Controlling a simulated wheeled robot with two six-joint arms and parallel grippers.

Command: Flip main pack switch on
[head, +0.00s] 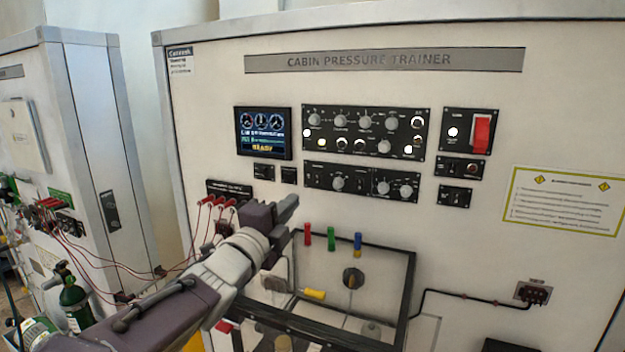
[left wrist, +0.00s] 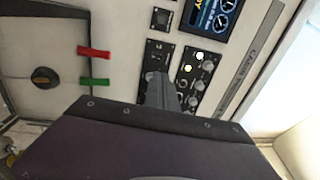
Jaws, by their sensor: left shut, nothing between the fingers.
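The cabin pressure trainer (head: 480,90) is a pale upright panel with black control plates. I cannot read which switch is labelled main pack. A long lower control plate (head: 360,184) carries several knobs and small controls, and its end shows in the left wrist view (left wrist: 157,52). Small switch plates sit below the display (head: 264,172) and at the right (head: 459,168). My left gripper (head: 290,203) is shut and empty, below and left of the long plate in the head view. In the left wrist view its fingers (left wrist: 162,88) cover part of that plate; contact cannot be told. My right gripper is not in view.
An upper knob plate (head: 365,132) has lit white lamps. A red guarded switch (head: 481,131) is at the right. Below are red, green and blue handles (head: 332,238) above a dark-framed clear box (head: 405,285). Red hoses (head: 140,272) run at the left.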

